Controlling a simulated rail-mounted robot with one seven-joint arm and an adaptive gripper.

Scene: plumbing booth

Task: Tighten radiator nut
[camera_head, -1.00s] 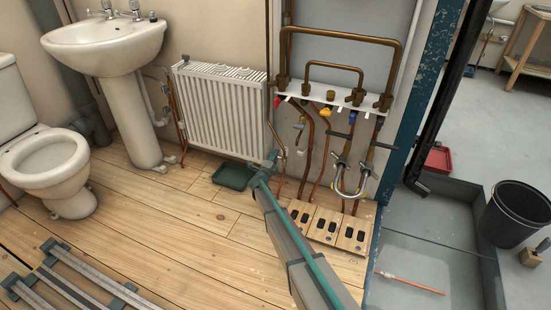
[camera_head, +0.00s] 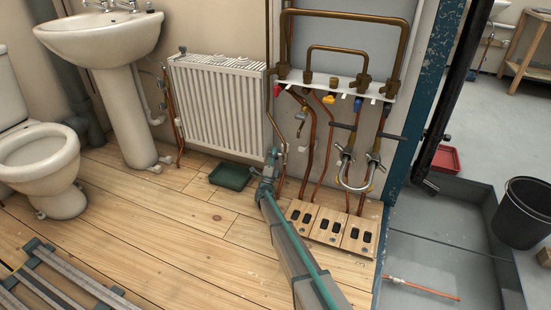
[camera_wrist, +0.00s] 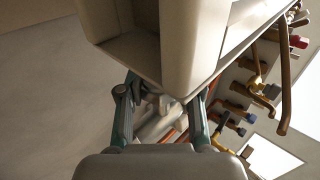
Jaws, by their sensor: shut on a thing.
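The white radiator (camera_head: 215,110) hangs on the wall left of the pipework; its pale body (camera_wrist: 155,45) fills the upper middle of the wrist view. My gripper (camera_head: 269,162) is at the radiator's lower right corner. In the wrist view its two green fingers (camera_wrist: 163,108) stand on either side of a pale metal fitting, the radiator nut (camera_wrist: 158,114), just below the radiator's edge. They are shut on it. The nut's outline is blurred and partly covered by the radiator, and my gripper hides it in the head view.
A green tray (camera_head: 231,176) lies on the floor below the radiator. Copper pipes and coloured valves (camera_head: 330,98) stand close on the right, above a wooden block (camera_head: 328,228) with slots. The wooden floor (camera_head: 180,230) in front is largely clear.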

